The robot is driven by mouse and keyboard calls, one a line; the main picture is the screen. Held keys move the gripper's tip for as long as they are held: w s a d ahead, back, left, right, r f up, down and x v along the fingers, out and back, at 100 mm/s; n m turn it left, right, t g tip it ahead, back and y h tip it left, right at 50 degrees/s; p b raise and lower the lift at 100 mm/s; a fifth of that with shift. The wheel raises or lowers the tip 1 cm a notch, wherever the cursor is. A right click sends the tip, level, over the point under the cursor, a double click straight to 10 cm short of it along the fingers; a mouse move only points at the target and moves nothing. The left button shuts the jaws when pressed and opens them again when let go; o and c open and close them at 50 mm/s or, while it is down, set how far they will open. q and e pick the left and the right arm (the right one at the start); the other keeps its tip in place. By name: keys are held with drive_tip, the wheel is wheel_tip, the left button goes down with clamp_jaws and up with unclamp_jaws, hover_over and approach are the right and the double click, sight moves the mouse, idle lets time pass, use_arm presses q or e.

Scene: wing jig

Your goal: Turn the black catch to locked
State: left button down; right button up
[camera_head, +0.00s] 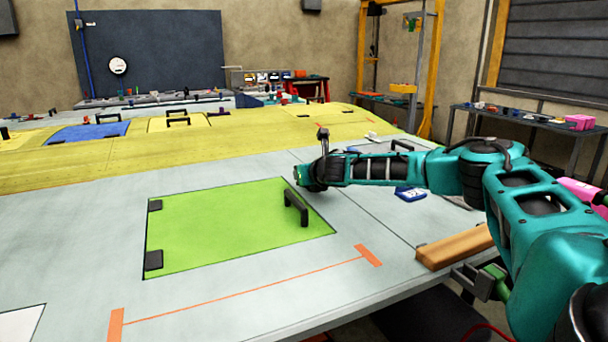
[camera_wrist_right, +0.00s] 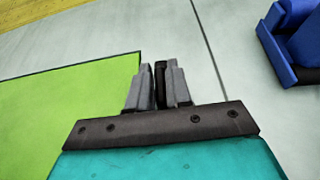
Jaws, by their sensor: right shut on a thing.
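A green hatch panel (camera_head: 225,230) lies flush in the pale grey wing skin, with a black handle (camera_head: 296,208) near its right side and two black hinges on its left. My right gripper (camera_wrist_right: 160,82) is at the panel's far right edge. Its grey fingers are closed on a narrow black piece, the black catch (camera_wrist_right: 160,72), just beside the green panel's edge. In the head view my right wrist covers the catch, and its turn angle cannot be told. My left gripper is not in view.
A blue object (camera_wrist_right: 296,38) lies on the wing right of the gripper. A wooden block (camera_head: 455,246) lies near the wing's front right edge. Orange tape marks (camera_head: 368,255) cross the skin before the panel.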

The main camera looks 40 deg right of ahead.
clamp_jaws()
drive_tip(key=m+g+h, duration=0.1)
drive_tip(key=m+h, duration=0.1)
drive_tip(key=h, duration=0.1)
drive_tip(key=shift+a+m, duration=0.1)
drive_tip(key=shift+m, duration=0.3)
drive_tip(key=shift+m+g+h, duration=1.3)
drive_tip(key=shift+m, duration=0.2)
drive_tip(key=o, duration=0.6)
unclamp_jaws()
drive_tip(key=shift+c, duration=0.2)
